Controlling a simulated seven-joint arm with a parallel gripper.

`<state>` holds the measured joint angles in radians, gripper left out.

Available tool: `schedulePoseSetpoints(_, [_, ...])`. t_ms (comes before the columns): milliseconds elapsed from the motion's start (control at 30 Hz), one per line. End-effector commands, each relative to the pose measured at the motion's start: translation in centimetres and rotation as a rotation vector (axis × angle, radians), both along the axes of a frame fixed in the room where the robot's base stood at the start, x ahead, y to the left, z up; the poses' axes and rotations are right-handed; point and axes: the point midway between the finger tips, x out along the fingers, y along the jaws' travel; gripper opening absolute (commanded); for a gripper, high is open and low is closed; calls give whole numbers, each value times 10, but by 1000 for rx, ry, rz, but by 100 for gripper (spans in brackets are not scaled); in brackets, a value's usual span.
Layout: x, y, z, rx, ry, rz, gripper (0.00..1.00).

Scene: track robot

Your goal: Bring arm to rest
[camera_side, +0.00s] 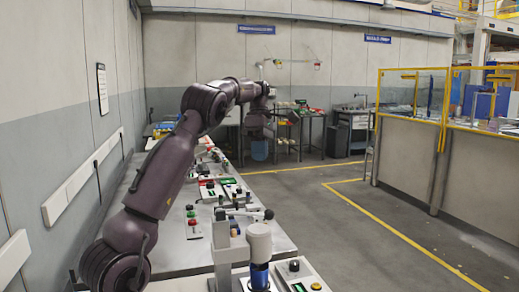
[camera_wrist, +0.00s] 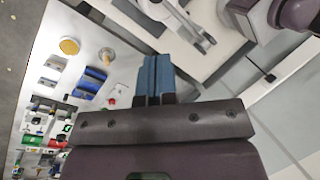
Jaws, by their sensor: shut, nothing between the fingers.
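My purple arm reaches from the lower left, over the bench, toward the back of the room in the side view. My gripper (camera_side: 259,150) hangs at its far end, with blue fingertips pointing down. In the wrist view, the gripper (camera_wrist: 155,80) has its two blue fingers pressed together with nothing between them. The fingers appear clear of the bench parts. What lies directly beneath the fingertips is hard to tell.
A long grey bench (camera_side: 272,238) carries several panels with buttons and levers. A yellow round button (camera_wrist: 69,46) and blue parts (camera_wrist: 92,82) show left of the fingers. Open floor (camera_side: 310,215) lies right.

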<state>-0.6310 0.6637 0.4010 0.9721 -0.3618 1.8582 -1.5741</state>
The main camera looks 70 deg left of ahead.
Motion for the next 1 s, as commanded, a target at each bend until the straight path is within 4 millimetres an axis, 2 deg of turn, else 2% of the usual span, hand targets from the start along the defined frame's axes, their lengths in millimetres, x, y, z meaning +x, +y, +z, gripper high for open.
schedulePoseSetpoints(167, [0,3,10,-1,-1,0,0])
schedulePoseSetpoints(433, [2,6,11,10,-35,-72,0])
schedulePoseSetpoints(500, [4,12,5,34,-70,-151,0])
schedulePoseSetpoints(633, [-3,16,-22,51,-134,-360,0])
schedulePoseSetpoints(767, [-7,-7,-27,94,-231,-640,0])
schedulePoseSetpoints(867, [-8,-39,-24,135,-305,-885,0])
schedulePoseSetpoints(1000, [-16,-102,-19,209,-406,-1287,0])
